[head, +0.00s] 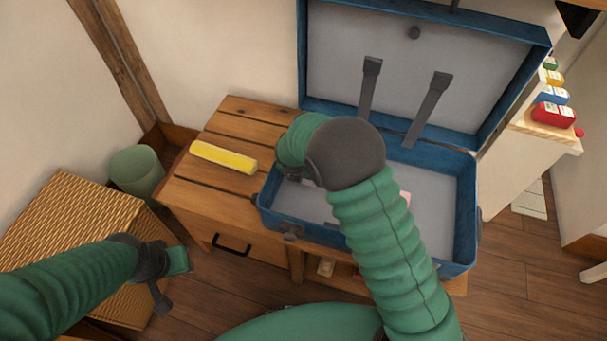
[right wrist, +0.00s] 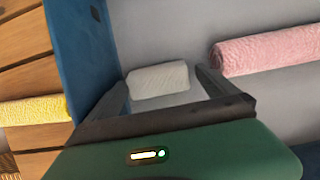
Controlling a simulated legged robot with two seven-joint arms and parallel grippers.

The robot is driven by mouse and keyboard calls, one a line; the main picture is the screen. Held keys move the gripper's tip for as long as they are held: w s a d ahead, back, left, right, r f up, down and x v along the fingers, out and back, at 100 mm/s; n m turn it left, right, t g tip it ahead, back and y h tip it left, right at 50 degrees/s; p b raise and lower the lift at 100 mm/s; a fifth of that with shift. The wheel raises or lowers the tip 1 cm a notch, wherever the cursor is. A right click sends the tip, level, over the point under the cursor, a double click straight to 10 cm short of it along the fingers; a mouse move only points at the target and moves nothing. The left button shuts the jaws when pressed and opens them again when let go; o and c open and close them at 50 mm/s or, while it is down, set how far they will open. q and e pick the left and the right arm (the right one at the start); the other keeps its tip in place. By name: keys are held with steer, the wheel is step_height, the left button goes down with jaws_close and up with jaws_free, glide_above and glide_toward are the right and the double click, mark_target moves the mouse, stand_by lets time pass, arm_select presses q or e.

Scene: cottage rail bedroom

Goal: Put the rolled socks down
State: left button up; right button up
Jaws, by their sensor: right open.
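The off-white roll, which looks like the rolled socks (right wrist: 158,80), lies on the grey lining of the open blue suitcase (head: 463,225), near its left wall. My right gripper (right wrist: 162,78) is open, with one finger on each side of the roll; I cannot tell whether either finger touches it. In the head view my right arm hides the socks and most of that gripper. My left gripper (head: 172,282) is open and empty, in front of the wicker box.
A pink roll (right wrist: 265,50) lies in the suitcase right of the socks. A yellow roll (head: 223,157) lies on the wooden table (head: 190,186) left of the suitcase. The lid stands open behind. A wicker box (head: 60,225) and green cylinder (head: 137,170) are at left.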

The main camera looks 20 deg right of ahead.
steer(key=p+v, duration=0.4)
steer(key=v, duration=0.8)
steer(key=s+d+r+m+y, duration=0.1)
steer(key=s+d+m, duration=0.2)
steer(key=s+m, duration=0.6)
steer(key=s+d+r+m+g+y, duration=0.1)
steer(key=s+m, duration=0.9)
steer(key=m, duration=1)
steer(key=shift+d+r, duration=0.5)
steer(key=shift+d, duration=0.65)
steer(key=shift+w, duration=0.1)
